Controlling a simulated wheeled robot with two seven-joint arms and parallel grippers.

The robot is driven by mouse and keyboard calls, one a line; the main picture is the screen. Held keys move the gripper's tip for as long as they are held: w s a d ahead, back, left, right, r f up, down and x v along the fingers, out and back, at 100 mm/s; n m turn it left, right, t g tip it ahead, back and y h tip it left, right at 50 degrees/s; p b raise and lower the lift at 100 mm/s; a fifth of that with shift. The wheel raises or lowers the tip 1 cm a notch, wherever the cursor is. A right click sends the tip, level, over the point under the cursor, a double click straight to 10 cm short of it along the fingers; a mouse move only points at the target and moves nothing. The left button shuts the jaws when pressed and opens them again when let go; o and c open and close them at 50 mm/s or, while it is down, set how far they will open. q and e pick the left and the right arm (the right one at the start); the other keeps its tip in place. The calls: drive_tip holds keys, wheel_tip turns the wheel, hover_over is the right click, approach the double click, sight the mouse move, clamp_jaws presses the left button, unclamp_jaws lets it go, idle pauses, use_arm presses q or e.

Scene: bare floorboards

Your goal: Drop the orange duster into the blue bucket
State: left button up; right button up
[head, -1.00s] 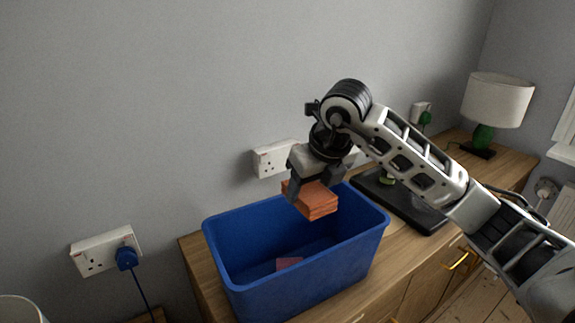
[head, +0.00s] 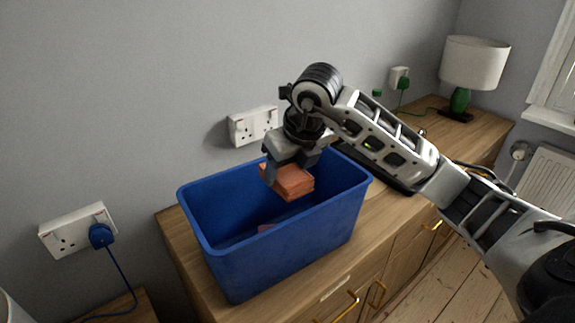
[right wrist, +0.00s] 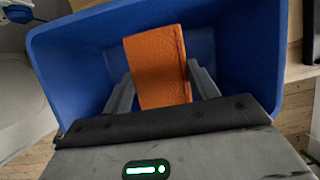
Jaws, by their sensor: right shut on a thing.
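The orange duster (head: 290,182) is a folded block held in my right gripper (head: 287,172), over the opening of the blue bucket (head: 285,259). In the right wrist view the duster (right wrist: 158,66) sits between the two fingers (right wrist: 160,90), with the blue bucket (right wrist: 82,60) around and below it. The bucket is a rectangular tub standing on the wooden cabinet. My left gripper is not in view.
The wooden cabinet (head: 410,214) runs to the right, with a dark flat object (head: 392,181) partly behind my arm. A white lamp with a green base (head: 472,65) stands at the far end. Wall sockets (head: 253,125) sit behind the bucket.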

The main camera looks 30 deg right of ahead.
drive_tip(key=o, duration=1.1)
drive_tip(key=shift+c, duration=0.2)
drive_tip(key=shift+s+r, duration=0.15)
drive_tip(key=shift+r, duration=0.35)
use_arm(q)
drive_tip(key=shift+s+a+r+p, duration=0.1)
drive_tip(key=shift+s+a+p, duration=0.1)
drive_tip(key=shift+p, duration=0.3)
use_arm(e)
drive_tip(key=v, duration=1.5)
drive_tip(key=shift+s+f, duration=0.1)
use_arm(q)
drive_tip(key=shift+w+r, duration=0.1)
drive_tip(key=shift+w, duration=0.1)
